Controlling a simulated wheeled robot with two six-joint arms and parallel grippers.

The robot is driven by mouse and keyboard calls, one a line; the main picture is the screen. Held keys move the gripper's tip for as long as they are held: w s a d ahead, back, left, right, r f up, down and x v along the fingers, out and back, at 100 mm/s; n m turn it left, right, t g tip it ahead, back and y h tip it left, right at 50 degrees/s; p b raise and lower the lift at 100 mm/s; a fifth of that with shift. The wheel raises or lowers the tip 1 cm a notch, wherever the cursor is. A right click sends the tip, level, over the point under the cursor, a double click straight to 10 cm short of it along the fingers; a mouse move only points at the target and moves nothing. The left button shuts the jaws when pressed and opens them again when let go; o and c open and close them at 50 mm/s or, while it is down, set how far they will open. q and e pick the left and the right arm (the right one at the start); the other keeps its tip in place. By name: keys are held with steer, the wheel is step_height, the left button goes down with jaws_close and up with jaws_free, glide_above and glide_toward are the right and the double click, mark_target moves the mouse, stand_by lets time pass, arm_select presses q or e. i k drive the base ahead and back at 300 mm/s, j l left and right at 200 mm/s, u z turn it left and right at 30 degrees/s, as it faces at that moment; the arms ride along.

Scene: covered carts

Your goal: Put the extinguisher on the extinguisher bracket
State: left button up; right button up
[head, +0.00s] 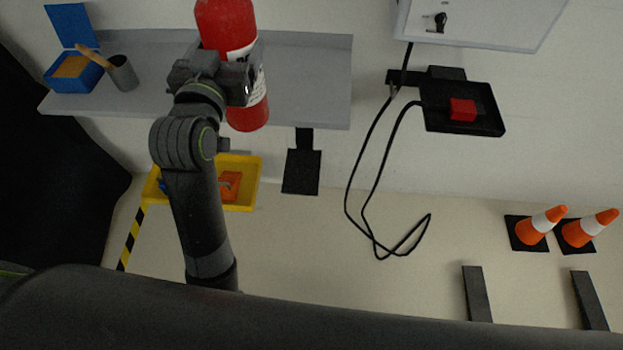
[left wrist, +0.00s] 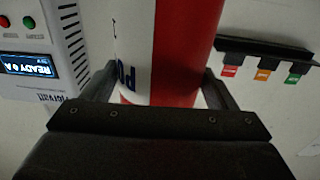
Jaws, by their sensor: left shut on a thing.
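The red extinguisher (head: 228,25) with a white label band is upright but slightly tilted in the head view, in front of the grey shelf. My left gripper (head: 225,80) is shut around its body, and the arm hides part of its middle. In the left wrist view the red and white extinguisher body (left wrist: 180,50) stands between the two fingers of the left gripper (left wrist: 162,92). A black upright with a flat plate (head: 302,172) below the shelf's front edge may be the extinguisher bracket; I cannot tell for certain. My right gripper is not in view.
The grey shelf (head: 310,85) holds a blue box (head: 72,82) and a grey cup (head: 122,75). A yellow tray (head: 240,200) is below. A black tray (head: 485,120) with a red block and hanging cable (head: 375,190) are right. Two cones (head: 540,225) stand far right.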

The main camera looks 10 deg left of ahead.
mark_target(301, 178)
steer(key=l+u, duration=0.25)
steer(key=l, duration=1.25)
steer(key=k, duration=0.05)
